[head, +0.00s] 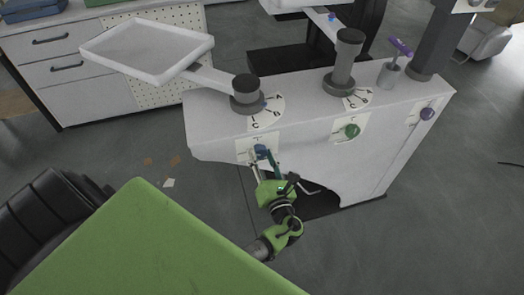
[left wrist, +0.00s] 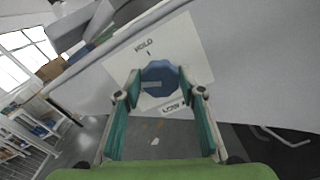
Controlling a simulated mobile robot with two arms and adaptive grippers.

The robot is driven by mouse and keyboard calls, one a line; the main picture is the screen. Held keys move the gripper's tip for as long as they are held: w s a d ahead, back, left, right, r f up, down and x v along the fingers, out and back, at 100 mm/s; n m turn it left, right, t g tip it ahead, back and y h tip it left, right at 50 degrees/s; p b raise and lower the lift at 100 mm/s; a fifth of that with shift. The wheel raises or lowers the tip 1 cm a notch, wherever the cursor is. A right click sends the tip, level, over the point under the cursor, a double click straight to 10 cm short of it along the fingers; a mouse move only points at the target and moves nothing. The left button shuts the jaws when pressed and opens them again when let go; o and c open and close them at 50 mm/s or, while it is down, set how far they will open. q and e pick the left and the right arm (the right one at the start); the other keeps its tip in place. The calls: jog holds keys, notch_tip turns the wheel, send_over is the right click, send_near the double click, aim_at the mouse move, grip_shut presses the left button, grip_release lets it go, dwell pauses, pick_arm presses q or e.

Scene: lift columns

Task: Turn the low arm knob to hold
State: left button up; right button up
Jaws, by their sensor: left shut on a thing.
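The blue knob (head: 261,151) of the low arm sits on the front of the white console, below the shortest dark column (head: 246,93). In the left wrist view the faceted blue knob (left wrist: 161,78) is on a white plate (left wrist: 185,45) with HOLD printed at one side and LOW at the opposite side. My left gripper (head: 262,160) reaches up from below, its two fingers shut on the knob from both sides. The fingers hide part of the knob and plate, and I cannot tell exactly where the knob points. My right gripper is not in view.
The low column carries a white tray (head: 147,50) on an arm, over a dial marked with letters. Further right are a taller column (head: 345,61), a green knob (head: 350,131), a purple knob (head: 427,113) and a purple-handled tool (head: 400,47). Drawers stand behind at the left.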

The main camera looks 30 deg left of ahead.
pick_arm(q)
jog(key=m+p, duration=0.2)
jog(key=shift+w+r+m, duration=0.1)
jog(key=shift+r+m, duration=0.2)
jog(key=shift+m, duration=0.1)
jog(key=m+p, duration=0.2)
jog(key=m, duration=0.1)
jog(key=shift+w+f+m+p, duration=0.1)
jog(key=shift+m+p, duration=0.2)
jog(key=shift+p, duration=0.05)
jog(key=m+p, duration=0.1)
jog(key=m, duration=0.2)
jog(key=shift+f+p, duration=0.1)
jog(key=shift+p, duration=0.3)
jog(key=shift+f+m+p, duration=0.15)
jog(key=shift+m+p, duration=0.4)
jog(key=shift+m, duration=1.15)
jog(key=o, duration=1.1)
jog(key=shift+f, duration=0.1)
jog(key=shift+f, duration=0.1)
